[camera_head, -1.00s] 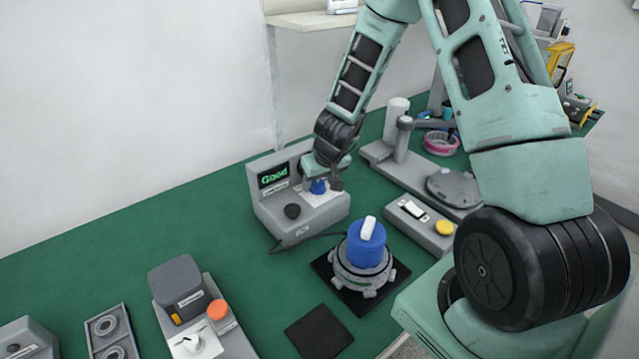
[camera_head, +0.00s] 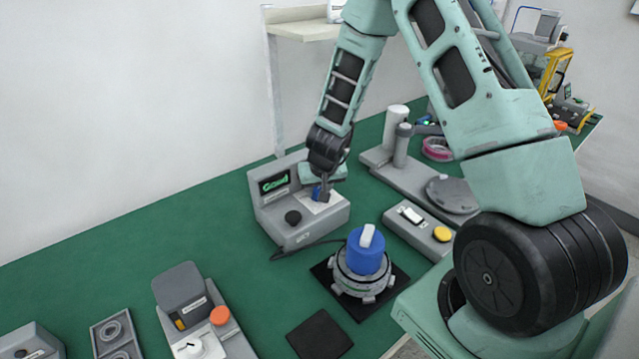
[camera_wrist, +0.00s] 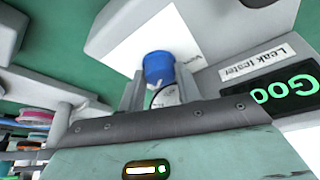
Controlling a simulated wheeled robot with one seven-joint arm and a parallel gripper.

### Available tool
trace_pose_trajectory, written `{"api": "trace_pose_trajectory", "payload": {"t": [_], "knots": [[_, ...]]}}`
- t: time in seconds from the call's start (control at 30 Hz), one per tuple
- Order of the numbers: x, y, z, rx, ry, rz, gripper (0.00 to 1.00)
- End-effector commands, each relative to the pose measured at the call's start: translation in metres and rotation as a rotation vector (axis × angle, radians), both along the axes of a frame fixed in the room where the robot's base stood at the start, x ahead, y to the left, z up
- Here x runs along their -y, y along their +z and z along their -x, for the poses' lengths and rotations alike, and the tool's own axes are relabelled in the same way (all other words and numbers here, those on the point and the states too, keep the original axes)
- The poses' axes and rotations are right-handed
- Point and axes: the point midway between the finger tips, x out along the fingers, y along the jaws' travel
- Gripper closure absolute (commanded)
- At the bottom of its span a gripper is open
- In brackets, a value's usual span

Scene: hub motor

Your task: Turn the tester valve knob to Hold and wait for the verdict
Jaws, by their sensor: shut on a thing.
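The leak tester (camera_head: 268,217) is a grey box on the green table. Its screen (camera_head: 273,183) shows green "Good" text, also partly seen in the wrist view (camera_wrist: 290,90). Its blue valve knob (camera_wrist: 158,67) stands on a white plate with a printed label; the knob's exact setting cannot be read. My gripper (camera_head: 319,192) reaches down to the tester and is shut on the blue knob. In the wrist view a finger shows on each side of the knob, and a round white gauge-like face (camera_wrist: 166,96) is partly hidden by my gripper.
A hub motor (camera_head: 358,277) with a blue cap (camera_head: 367,250) stands on a black mat in front of the tester, with a dark cable running towards it. A grey box with a yellow button (camera_head: 442,234) is at right. A grey press-like stand (camera_head: 400,150) is behind. Table left of the tester is clear.

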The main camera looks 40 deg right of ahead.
Motion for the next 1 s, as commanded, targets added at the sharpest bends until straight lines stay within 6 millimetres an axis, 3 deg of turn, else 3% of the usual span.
{"api": "trace_pose_trajectory", "payload": {"t": [0.37, 0.4, 0.47, 0.77, 1.0], "knots": [[0.000, 0.000, 0.000, 0.000, -0.042, 0.000, 0.89], [0.000, 0.000, 0.000, 0.000, -0.042, 0.000, 0.58], [0.000, 0.000, 0.000, 0.000, -0.041, 0.000, 0.45], [0.000, 0.001, 0.000, 0.001, -0.039, 0.001, 0.45], [-0.006, 0.029, 0.009, 0.005, -0.037, 0.002, 0.45]]}}
